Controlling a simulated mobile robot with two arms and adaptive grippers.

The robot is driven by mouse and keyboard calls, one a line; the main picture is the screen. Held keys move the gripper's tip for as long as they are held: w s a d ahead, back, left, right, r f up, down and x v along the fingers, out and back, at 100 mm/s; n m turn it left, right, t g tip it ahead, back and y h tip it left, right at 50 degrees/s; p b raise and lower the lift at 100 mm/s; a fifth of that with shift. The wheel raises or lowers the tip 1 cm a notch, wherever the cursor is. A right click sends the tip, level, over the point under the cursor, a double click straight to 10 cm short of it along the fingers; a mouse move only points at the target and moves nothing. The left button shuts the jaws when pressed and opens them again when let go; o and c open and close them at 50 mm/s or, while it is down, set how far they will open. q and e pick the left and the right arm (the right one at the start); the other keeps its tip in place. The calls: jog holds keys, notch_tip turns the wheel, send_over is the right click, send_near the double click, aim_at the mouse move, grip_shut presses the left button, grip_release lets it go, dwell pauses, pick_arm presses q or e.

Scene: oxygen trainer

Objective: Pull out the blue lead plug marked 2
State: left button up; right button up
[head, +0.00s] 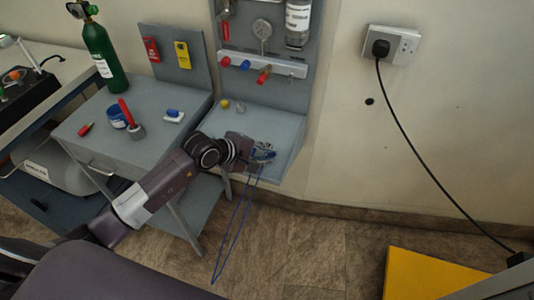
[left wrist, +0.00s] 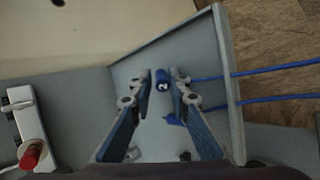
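The blue lead plug marked 2 (left wrist: 163,84) shows in the left wrist view, its numbered end facing the camera, over the grey shelf (left wrist: 222,45). My left gripper (left wrist: 162,72) is open, with one fingertip on each side of this plug and a narrow gap visible on both sides. A second blue plug (left wrist: 174,119) lies lower, near the right finger; its marking cannot be read. In the head view my left gripper (head: 263,154) is over the grey shelf (head: 284,122) and hides most of the plugs. My right gripper is not in view.
Two blue leads (left wrist: 275,70) run off to the right; in the head view they hang as a blue loop (head: 232,240) below the shelf. A rail with red and blue knobs (head: 285,66) is above. A grey side table (head: 85,128) stands left.

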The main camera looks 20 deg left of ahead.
pick_arm(q)
jog(key=shift+o, duration=1.4)
jog(key=shift+f, duration=0.1)
jog(key=v, duration=1.2)
